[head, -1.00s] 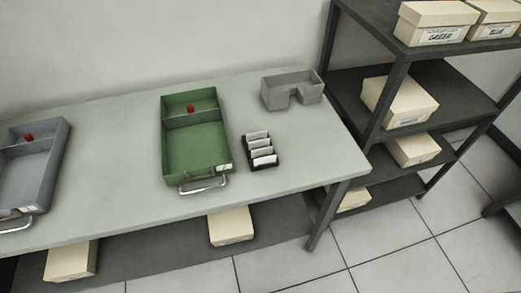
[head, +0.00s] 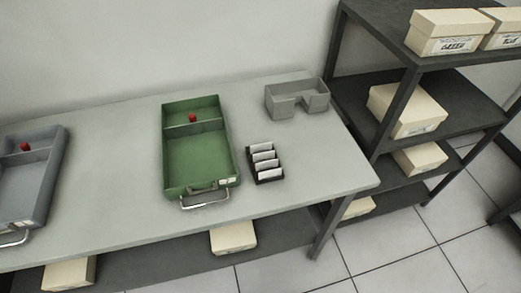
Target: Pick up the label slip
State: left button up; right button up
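Several white slips (head: 264,156) stand in a small black rack (head: 270,181) on the table, just right of the green tray. They look like the label slips, but any print on them is too small to read. The green tray (head: 199,180) has a metal handle at its front and small pale labels on its front edge. A small red object (head: 192,118) sits in its back compartment. Neither of my grippers shows in the head view.
The grey table (head: 110,165) also holds a grey tray (head: 40,190) at the left and an open grey bin (head: 283,103) at the back right. A dark shelf unit (head: 440,85) with cream boxes (head: 405,108) stands at the right. Table between the trays is clear.

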aim_at(262, 165)
jog(key=u, duration=0.3)
jog(key=k+l+u, duration=0.1)
jog(key=l+u, duration=0.15)
jog(key=u, duration=0.15)
jog(key=k+l+u, duration=0.1)
jog(key=l+u, duration=0.15)
jog(key=u, duration=0.2)
jog(key=k+l+u, duration=0.15)
jog(key=u, duration=0.25)
